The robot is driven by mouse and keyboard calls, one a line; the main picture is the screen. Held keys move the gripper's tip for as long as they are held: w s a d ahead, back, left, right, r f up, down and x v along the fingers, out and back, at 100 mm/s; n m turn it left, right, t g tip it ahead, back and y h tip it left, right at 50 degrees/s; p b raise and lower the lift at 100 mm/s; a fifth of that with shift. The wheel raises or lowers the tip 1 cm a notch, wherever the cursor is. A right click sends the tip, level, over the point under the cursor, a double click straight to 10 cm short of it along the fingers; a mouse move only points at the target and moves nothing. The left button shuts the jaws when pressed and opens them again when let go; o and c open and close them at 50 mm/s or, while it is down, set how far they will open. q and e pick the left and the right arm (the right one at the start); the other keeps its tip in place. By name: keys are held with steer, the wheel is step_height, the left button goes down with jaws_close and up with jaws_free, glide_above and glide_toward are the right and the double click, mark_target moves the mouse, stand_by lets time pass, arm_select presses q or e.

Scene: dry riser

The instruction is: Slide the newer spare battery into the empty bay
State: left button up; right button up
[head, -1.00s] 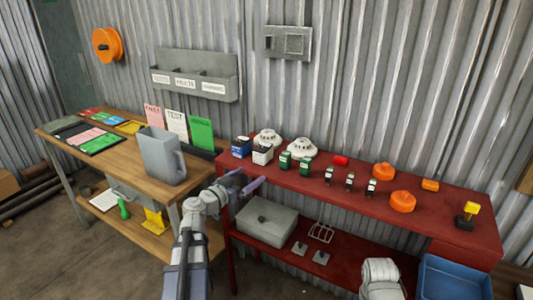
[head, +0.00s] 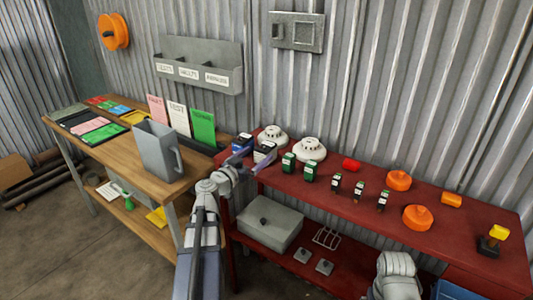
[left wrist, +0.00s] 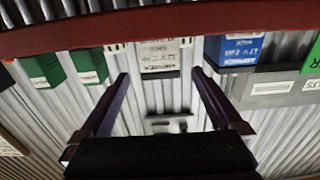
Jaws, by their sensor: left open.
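A blue battery (head: 243,141) and a white-fronted grey battery (head: 265,147) stand side by side at the left end of the red bench. In the left wrist view, which is upside down, the white-labelled battery (left wrist: 160,55) is ahead between the finger lines, and the blue battery (left wrist: 233,50) is just right of them. Their label dates are too small to read. My left gripper (head: 254,160) is open at the bench's front left edge, its fingers pointing at the batteries, with nothing visibly gripped. My right gripper is out of view. I cannot make out an empty bay.
Green blocks (head: 309,171), white detectors (head: 312,149) and orange sounders (head: 417,217) stand farther right on the red bench (head: 470,222). A grey box (head: 270,222) sits on its lower shelf. A grey panel (head: 296,31) hangs on the wall.

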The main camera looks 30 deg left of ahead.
mark_target(266, 145)
arm_select(q)
steer(key=shift+w+d, duration=0.15)
steer(key=shift+w, duration=1.45)
steer(key=shift+w+d, duration=0.1)
steer(key=shift+w, duration=1.45)
steer(key=shift+c, duration=0.2)
jaws_close()
